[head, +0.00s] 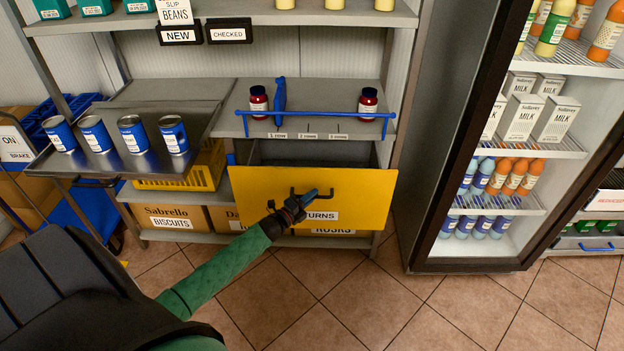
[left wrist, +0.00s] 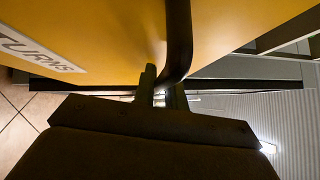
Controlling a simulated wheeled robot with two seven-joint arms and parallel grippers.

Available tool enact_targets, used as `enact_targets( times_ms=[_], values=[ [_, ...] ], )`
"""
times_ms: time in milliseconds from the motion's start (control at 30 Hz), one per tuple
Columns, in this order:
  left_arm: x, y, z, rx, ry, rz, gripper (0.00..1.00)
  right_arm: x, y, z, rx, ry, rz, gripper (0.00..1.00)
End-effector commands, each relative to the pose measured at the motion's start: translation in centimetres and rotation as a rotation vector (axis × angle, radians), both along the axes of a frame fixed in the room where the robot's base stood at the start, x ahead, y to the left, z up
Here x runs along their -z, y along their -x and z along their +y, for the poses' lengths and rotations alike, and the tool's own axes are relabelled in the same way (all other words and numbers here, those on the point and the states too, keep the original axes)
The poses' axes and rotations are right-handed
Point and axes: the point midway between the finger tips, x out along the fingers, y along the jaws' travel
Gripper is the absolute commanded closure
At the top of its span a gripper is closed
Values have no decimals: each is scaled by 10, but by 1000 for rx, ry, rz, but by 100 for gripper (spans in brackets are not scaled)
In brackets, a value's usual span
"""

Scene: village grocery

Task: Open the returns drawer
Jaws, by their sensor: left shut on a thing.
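The returns drawer has a yellow front (head: 230,190) with a white label, partly hidden by my gripper, ending in "URNS". The front stands out from the shelving, and the open inside (head: 315,153) shows behind its top edge. A dark bar handle (head: 293,191) is on the middle of the front. My left gripper (head: 308,198) is at this handle, its green-sleeved arm reaching in from below. In the left wrist view, the fingers (left wrist: 162,92) are shut around the dark handle bar (left wrist: 179,35), close to the yellow front (left wrist: 95,30). My right gripper is not in view.
A metal tray (head: 105,168) with several blue cans stands left of the drawer. Above is a shelf with a blue rail (head: 330,115) and two red jars (head: 258,100). Boxes sit below. A glass-door fridge (head: 420,220) stands right. The tiled floor in front is clear.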

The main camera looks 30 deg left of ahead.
Motion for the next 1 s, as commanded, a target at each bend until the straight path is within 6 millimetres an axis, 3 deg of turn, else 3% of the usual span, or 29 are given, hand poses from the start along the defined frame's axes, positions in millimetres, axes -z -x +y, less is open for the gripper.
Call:
enact_targets(
  times_ms=[200,500,700,1000],
  values=[
    [0,53,-32,-1,3,5,100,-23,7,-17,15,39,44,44],
    [1,103,-63,-1,1,3,100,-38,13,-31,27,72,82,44],
    [1,119,-72,-1,2,2,100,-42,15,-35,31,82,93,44],
    [1,123,-75,0,0,1,100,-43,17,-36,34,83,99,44]
  ],
)
